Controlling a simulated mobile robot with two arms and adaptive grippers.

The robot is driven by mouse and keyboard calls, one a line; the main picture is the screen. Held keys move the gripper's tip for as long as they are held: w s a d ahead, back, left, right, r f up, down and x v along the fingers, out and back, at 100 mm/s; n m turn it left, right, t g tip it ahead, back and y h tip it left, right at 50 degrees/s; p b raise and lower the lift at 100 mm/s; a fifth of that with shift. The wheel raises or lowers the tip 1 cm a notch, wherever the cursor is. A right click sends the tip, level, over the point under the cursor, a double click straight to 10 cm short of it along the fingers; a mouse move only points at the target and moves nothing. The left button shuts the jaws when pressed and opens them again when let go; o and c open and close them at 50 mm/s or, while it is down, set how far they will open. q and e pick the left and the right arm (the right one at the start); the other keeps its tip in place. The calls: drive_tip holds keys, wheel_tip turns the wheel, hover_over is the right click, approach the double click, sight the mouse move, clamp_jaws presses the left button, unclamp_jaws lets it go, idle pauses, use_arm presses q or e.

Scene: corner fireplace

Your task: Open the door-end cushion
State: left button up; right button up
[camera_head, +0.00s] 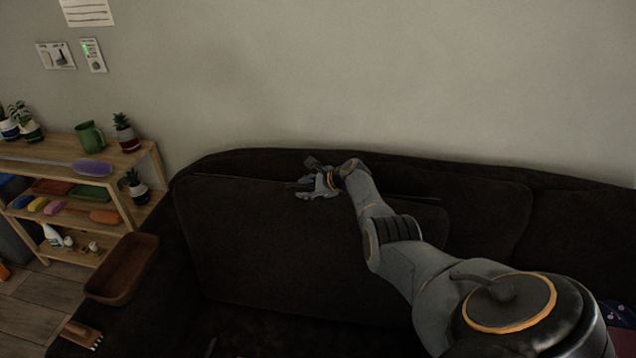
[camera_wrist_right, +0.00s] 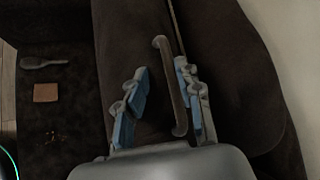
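A dark brown back cushion (camera_head: 255,240) leans against the sofa's backrest at the left end. It also shows in the right wrist view (camera_wrist_right: 133,42). A brown handle (camera_wrist_right: 169,80) on its upper edge shows as a bar with bent ends. My right gripper (camera_head: 318,182) is at the cushion's top edge, with my arm reaching over from the lower right. In the wrist view its blue-padded fingers (camera_wrist_right: 163,101) are apart, with the lower part of the handle between them. I cannot tell whether either finger touches it. My left gripper is not in view.
A brown tray (camera_head: 123,268) rests on the sofa's left arm, with a brush (camera_head: 82,335) nearer. A wooden shelf (camera_head: 150,165) with plants and bottles stands left. In the wrist view a brush (camera_wrist_right: 45,63) and a brown square (camera_wrist_right: 45,93) lie on dark fabric. The wall is close behind.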

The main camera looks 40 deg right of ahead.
drive_tip(key=v, duration=1.1)
drive_tip(key=shift+s+r, duration=0.25)
drive_tip(key=shift+s, duration=0.05)
